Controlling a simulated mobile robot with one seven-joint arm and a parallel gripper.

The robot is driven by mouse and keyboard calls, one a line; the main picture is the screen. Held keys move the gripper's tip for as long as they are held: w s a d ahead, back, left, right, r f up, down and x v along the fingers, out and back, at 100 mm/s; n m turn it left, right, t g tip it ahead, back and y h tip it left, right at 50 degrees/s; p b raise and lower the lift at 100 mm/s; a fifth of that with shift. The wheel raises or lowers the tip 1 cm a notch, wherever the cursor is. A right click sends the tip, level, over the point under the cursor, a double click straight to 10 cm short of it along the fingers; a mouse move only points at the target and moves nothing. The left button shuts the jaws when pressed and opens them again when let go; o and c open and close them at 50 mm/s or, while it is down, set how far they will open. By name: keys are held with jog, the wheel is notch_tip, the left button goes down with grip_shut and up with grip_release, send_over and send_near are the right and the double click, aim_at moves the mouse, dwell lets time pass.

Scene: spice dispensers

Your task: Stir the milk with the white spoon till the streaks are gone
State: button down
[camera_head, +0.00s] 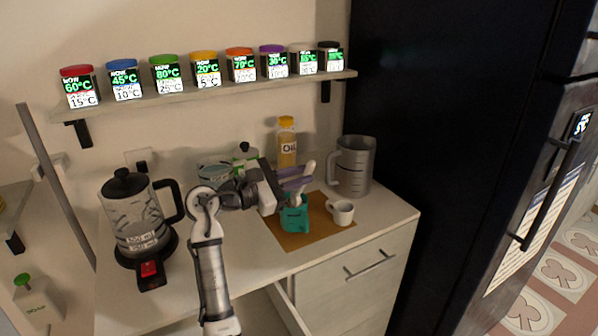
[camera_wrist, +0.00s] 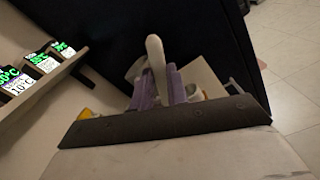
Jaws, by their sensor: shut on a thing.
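The white spoon (camera_head: 309,168) stands up between the purple fingers of my gripper (camera_head: 294,180); the spoon also shows in the wrist view (camera_wrist: 156,58), between the purple fingers (camera_wrist: 160,88). My gripper is shut on it. The spoon's lower end is hidden, and I cannot tell whether it is inside the teal container (camera_head: 294,217) just below. The container stands on a brown mat (camera_head: 315,235). A white mug (camera_head: 341,212) stands to its right. I cannot make out the milk or any streaks in these frames.
A kettle (camera_head: 137,222) on its base stands at the counter's left. A grey jug (camera_head: 353,166) and an oil bottle (camera_head: 286,143) stand behind the mat. Several spice jars with coloured lids line the shelf (camera_head: 215,93) above. A dark fridge (camera_head: 430,120) borders the counter's right.

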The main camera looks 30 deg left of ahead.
aim_at(299, 191)
jog(key=shift+w+a+f, duration=0.25)
jog(key=shift+a+f, duration=0.1)
jog(key=shift+f, duration=0.65)
jog(key=shift+w+a+f, duration=0.3)
jog(key=shift+a+f, duration=0.1)
jog(key=shift+f, duration=0.6)
jog(key=shift+w+a+f, duration=0.25)
jog(key=shift+a+f, duration=0.1)
jog(key=shift+f, duration=0.65)
